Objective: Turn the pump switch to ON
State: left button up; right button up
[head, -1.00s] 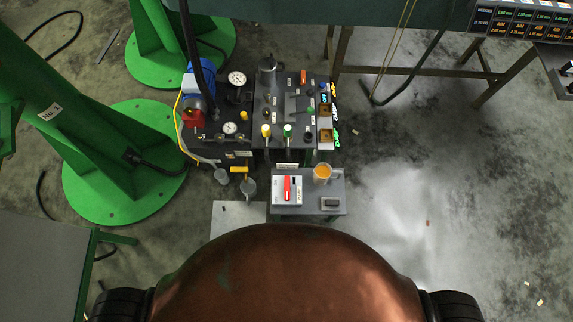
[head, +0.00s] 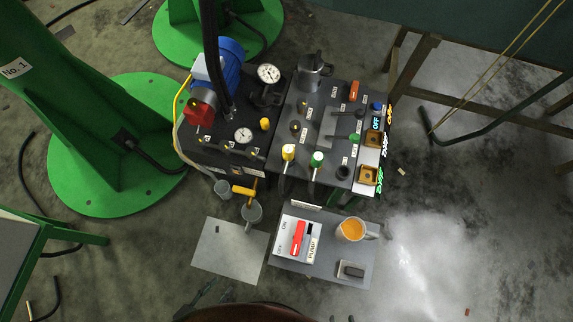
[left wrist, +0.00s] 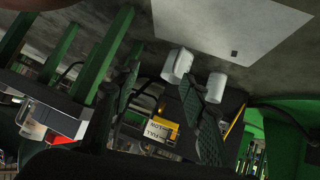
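The pump switch is a red lever (head: 298,238) on a white plate marked PUMP, with ON at the upper left and OFF lower down. The plate sits on a small grey table (head: 330,272) in the head view. I cannot tell the lever's exact setting. My left gripper (head: 208,297) is at the bottom of the head view, left of and nearer than the switch, not touching it. In the left wrist view its two green textured fingers (left wrist: 165,85) stand apart with nothing held.
An amber-filled beaker (head: 351,229) stands right of the switch, and a small dark block (head: 352,270) lies in front of it. A grey cup (head: 252,213) and a flat pale plate (head: 225,248) are to the left. The dark machine panel (head: 335,130) stands behind.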

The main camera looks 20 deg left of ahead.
aim_at(298, 238)
jog(key=u, duration=0.45)
jog(key=k, duration=1.15)
jog(key=u, duration=0.85)
jog(key=i, duration=0.45)
jog(key=z, duration=0.25)
